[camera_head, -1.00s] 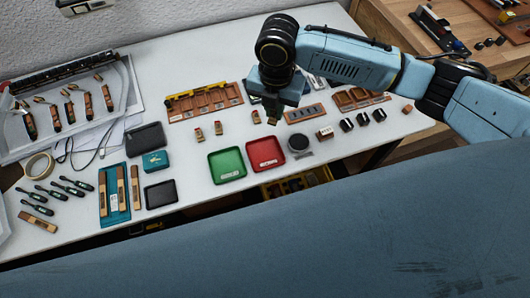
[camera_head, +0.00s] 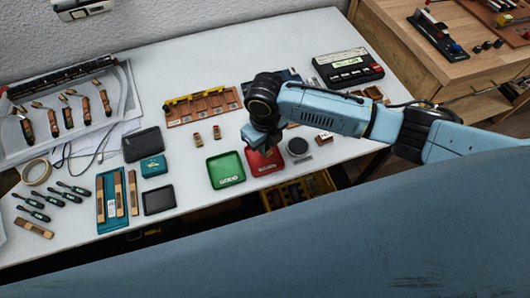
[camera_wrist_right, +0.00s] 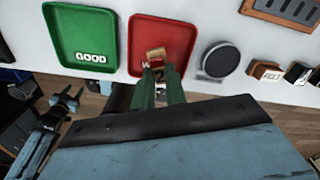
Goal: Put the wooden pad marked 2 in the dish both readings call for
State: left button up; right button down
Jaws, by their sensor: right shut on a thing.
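My right gripper (camera_head: 266,150) is over the red dish (camera_head: 276,163) in the head view. In the right wrist view its green fingers (camera_wrist_right: 158,88) are shut on a small wooden pad (camera_wrist_right: 155,54), held over the red dish (camera_wrist_right: 180,36). I cannot tell whether the pad touches the dish. The green dish (camera_head: 225,169), labelled GOOD, is just left of the red dish and looks empty; it also shows in the right wrist view (camera_wrist_right: 84,35). The red dish's label is mostly hidden by the fingers. My left gripper is not in view.
A round grey scale (camera_head: 298,147) stands right of the red dish. Two small wooden pads (camera_head: 206,136) stand behind the green dish. A device with a lit display (camera_head: 347,68) is at the back right. A wooden holder (camera_head: 203,108) lies behind. The table's front edge is close to the dishes.

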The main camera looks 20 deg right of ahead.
jog(key=shift+f+b, duration=0.3)
jog(key=shift+f, duration=1.85)
jog(key=shift+f, duration=0.2)
jog(key=c, duration=1.4)
grip_release()
jog(key=shift+c, duration=0.2)
notch_tip(320, 180, up, 12)
jog(key=shift+r+p, duration=0.2)
jog(key=shift+p, duration=0.75)
